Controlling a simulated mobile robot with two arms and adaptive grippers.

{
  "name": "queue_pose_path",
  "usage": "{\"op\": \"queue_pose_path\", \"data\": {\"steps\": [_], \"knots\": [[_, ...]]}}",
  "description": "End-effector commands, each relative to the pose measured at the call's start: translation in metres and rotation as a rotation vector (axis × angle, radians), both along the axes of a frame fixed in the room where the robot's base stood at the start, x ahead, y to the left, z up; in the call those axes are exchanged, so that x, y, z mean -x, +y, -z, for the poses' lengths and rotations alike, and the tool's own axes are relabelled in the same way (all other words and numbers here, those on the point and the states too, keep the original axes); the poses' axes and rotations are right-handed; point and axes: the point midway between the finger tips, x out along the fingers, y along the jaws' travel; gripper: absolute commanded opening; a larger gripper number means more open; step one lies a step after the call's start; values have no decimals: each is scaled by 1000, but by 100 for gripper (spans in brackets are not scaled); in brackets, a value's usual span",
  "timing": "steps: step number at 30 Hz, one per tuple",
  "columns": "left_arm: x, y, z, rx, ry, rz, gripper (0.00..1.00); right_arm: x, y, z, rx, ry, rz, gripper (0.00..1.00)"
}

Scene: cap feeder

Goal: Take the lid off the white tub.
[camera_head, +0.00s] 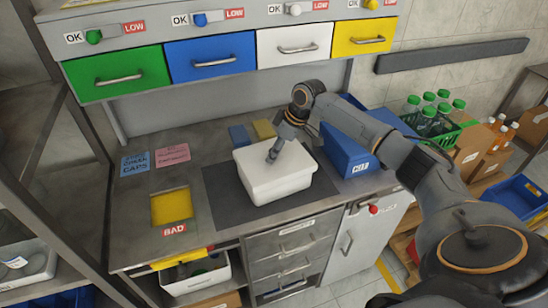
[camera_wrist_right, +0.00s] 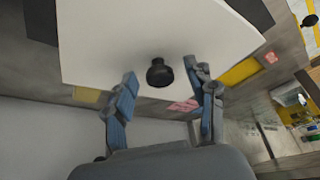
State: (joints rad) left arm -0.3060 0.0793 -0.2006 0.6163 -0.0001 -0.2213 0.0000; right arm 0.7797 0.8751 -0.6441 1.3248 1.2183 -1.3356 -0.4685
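The white tub (camera_head: 275,185) stands on a dark mat on the workbench, with its white lid (camera_head: 292,160) on top. In the right wrist view, the underside-angled white lid (camera_wrist_right: 200,30) fills the top and has a small black knob (camera_wrist_right: 159,72). My right gripper (camera_head: 273,157) points down over the lid. In the wrist view its two fingers (camera_wrist_right: 161,78) are spread, with the knob between the tips and gaps on both sides. My left gripper is not in view.
A blue bin (camera_head: 345,155) stands close right of the tub. Green, blue, white and yellow drawers (camera_head: 213,55) overhang the back of the bench. The dark mat (camera_head: 225,200) is clear left of the tub. A yellow-lined opening (camera_head: 171,207) marked BAD lies further left.

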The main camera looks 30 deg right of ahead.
Motion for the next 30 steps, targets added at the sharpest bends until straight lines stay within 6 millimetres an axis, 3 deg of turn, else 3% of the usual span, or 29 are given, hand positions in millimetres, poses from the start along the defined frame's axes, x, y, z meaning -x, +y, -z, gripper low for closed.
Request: {"op": "queue_pose_path", "data": {"steps": [1, 8, 20, 26, 30], "knots": [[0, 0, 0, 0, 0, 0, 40, 0, 0, 0, 0, 0, 0, 48], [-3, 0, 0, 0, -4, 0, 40, 0, 0, -1, -1, -1, 0, 1], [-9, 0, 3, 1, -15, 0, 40, -1, 0, -6, -1, -3, -1, 0], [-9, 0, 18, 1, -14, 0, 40, -2, 0, -28, -1, -7, -1, 0], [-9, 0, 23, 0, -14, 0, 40, 17, 6, -51, 3, -5, -4, 0]]}}
